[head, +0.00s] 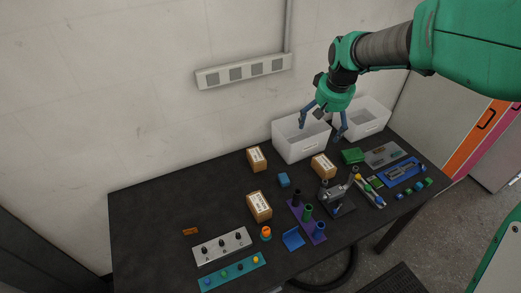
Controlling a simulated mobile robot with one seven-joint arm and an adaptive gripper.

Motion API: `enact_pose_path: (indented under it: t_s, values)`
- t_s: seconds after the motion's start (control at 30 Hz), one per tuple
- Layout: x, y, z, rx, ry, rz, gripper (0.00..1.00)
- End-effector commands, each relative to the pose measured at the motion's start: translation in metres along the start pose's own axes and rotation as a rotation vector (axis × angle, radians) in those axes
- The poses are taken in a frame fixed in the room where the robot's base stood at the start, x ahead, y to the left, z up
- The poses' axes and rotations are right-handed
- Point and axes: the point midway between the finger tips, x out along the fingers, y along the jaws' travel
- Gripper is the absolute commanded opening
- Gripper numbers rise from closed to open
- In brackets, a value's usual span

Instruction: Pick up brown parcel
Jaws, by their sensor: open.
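Three brown parcels with white labels stand apart on the dark table in the head view. One parcel (257,159) is at the back by the wall, one parcel (323,167) is in front of a white bin, and one larger parcel (259,206) is nearer the front. My gripper (320,134) is open and empty, fingers pointing down. It hangs in front of the white bins in the picture, up and to the right of the parcels. It appears to touch none of them; its exact height is hard to tell.
Two white bins (288,149) (376,118) stand at the back. A small blue block (284,180) lies between the parcels. A purple rack (306,221), a metal device (336,198) and a knob panel (221,246) crowd the front. The table's left part (150,210) is clear.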

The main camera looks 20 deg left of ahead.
Motion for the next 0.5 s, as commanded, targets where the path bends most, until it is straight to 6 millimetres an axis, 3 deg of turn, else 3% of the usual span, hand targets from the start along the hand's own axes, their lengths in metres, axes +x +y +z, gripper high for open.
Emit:
enact_pose_path:
  t_s: [0.2, 0.5]
  values:
    - [0.041, -0.033, -0.041, -0.055, -0.029, -0.016, 0.94]
    - [0.105, -0.082, -0.081, -0.126, -0.065, -0.035, 0.94]
